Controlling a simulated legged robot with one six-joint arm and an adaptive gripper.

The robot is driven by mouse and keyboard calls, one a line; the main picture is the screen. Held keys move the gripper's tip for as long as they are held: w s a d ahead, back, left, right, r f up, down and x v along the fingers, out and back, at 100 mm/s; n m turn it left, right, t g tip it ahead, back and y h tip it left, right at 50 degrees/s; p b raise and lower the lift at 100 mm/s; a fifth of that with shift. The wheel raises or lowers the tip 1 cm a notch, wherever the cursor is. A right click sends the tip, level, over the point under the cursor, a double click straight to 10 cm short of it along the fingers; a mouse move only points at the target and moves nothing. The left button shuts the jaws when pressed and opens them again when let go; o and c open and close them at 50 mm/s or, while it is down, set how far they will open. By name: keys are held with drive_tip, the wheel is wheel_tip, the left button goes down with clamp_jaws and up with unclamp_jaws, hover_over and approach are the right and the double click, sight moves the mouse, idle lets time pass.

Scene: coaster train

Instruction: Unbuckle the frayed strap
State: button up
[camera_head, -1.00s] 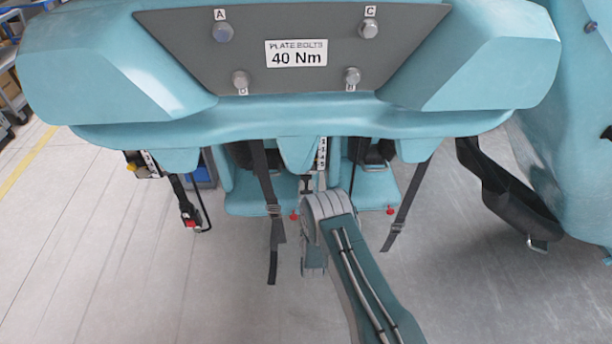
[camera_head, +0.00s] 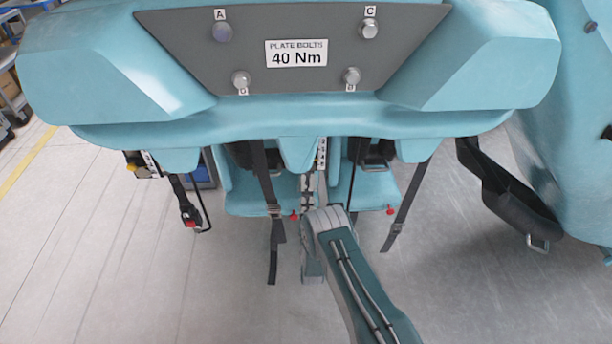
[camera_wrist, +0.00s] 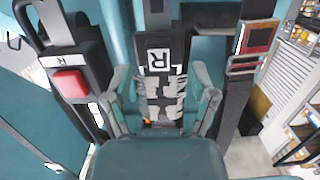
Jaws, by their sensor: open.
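In the wrist view my gripper (camera_wrist: 162,84) is open, with one finger on each side of a dark upright piece (camera_wrist: 178,57) labelled R. Ragged pale patches show on that piece between the fingers; I cannot tell whether they are frayed webbing or printed marks, or whether the fingers touch it. On the right, a dark strap (camera_wrist: 235,88) carries a red-faced metal fitting (camera_wrist: 257,38). In the head view the seat unit hides my gripper.
The teal seat back (camera_head: 330,113) with a 40 Nm plate stands in front. Dark straps (camera_head: 265,190) (camera_head: 408,205) hang below it, and a red-ended buckle (camera_head: 190,216) hangs left. A black padded piece (camera_head: 508,190) is at right. Pale floor is open around.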

drive_tip(key=s+r, duration=0.1)
drive_tip(key=s, duration=1)
drive_tip(key=shift+s+r, duration=0.2)
drive_tip(key=shift+s, duration=0.15)
idle(0.4)
